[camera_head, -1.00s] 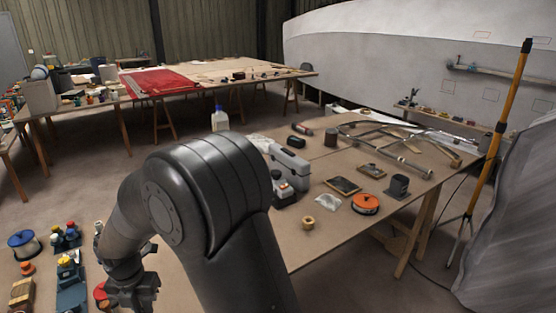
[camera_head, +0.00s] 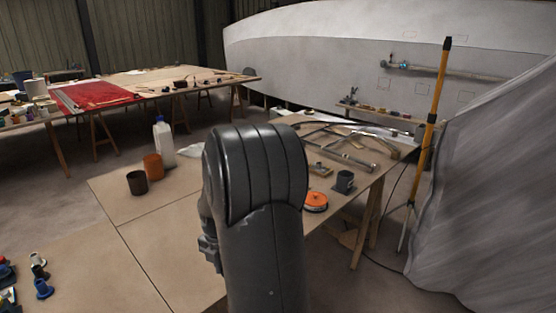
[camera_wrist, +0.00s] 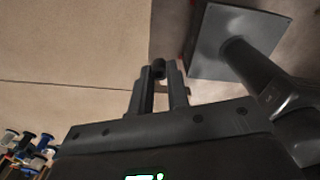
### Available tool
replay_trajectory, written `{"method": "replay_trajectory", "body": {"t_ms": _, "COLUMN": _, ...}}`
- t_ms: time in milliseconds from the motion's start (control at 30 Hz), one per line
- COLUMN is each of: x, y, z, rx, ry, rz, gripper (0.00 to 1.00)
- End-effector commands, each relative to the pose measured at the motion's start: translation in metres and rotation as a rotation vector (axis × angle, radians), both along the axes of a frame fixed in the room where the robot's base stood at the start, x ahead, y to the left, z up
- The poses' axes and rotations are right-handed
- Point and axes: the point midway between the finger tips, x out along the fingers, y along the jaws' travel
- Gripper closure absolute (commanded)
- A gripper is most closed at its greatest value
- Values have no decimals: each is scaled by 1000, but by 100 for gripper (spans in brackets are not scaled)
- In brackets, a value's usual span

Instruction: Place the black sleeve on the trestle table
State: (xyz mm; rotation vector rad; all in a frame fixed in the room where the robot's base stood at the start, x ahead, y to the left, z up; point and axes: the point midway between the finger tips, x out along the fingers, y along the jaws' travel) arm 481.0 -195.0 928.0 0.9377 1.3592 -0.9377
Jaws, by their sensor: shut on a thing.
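My gripper (camera_wrist: 158,85) is shut in the wrist view on a small dark piece, which looks like the black sleeve (camera_wrist: 158,68). Only a little of the sleeve shows between the fingertips. In the head view my arm hides the fingertips and the sleeve. A trestle table with a brown top (camera_head: 170,235) stands close in front of me in the head view. Its bare top also shows in the wrist view (camera_wrist: 75,50), left of and beneath my gripper. I cannot tell the height of the sleeve over it.
A dark cup (camera_head: 137,183), an orange cup (camera_head: 153,167) and a white bottle (camera_head: 164,142) stand on the table's left part. Small coloured items (camera_head: 40,278) sit at lower left. The left-middle top is clear.

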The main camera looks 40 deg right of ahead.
Motion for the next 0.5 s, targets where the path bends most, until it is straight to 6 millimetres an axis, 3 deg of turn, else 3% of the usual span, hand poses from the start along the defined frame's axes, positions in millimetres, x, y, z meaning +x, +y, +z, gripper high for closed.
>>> {"method": "replay_trajectory", "body": {"t_ms": 100, "x": -6, "y": -11, "z": 0, "rx": 0, "ry": 0, "rz": -24, "gripper": 100}}
{"method": "replay_trajectory", "body": {"t_ms": 267, "x": -6, "y": -13, "z": -1, "rx": 0, "ry": 0, "rz": -28, "gripper": 100}}
{"method": "replay_trajectory", "body": {"t_ms": 500, "x": 20, "y": 16, "z": -24, "rx": 1, "ry": 3, "rz": -21, "gripper": 100}}
